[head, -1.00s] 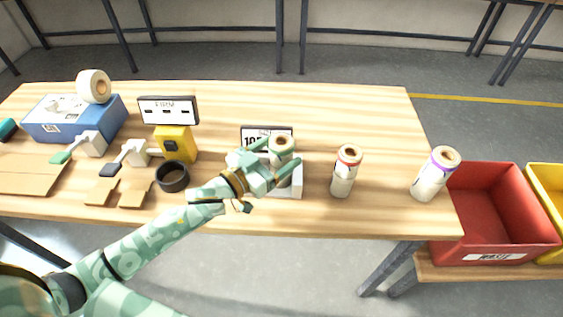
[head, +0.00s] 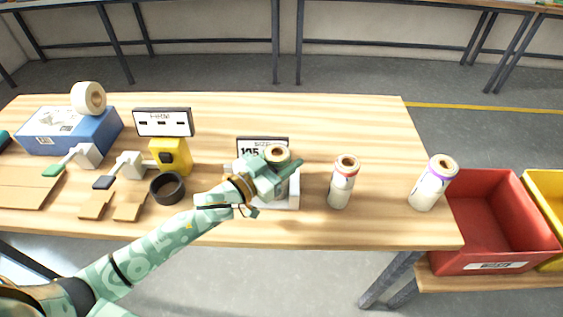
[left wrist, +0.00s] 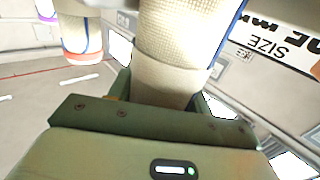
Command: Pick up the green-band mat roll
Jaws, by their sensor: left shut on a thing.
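The mat roll in the middle of the table (head: 277,153) stands upright by a small white stand with a size sign. Its top rim looks faintly greenish; the band itself is mostly hidden. My left gripper (head: 276,179) is shut on this roll, reaching across its front. In the left wrist view the pale woven roll (left wrist: 172,50) rises from between the jaws. I cannot tell whether its bottom touches the stand. A red-band roll (head: 342,183) and a purple-band roll (head: 432,184) stand to the right. My right gripper is not in view.
A size sign (head: 262,146) stands behind the held roll, above the white stand (head: 292,201). A black ring (head: 167,188), a yellow device (head: 171,156) and a blue box (head: 67,131) are to the left. A red bin (head: 492,225) is beyond the right edge. The table's back is clear.

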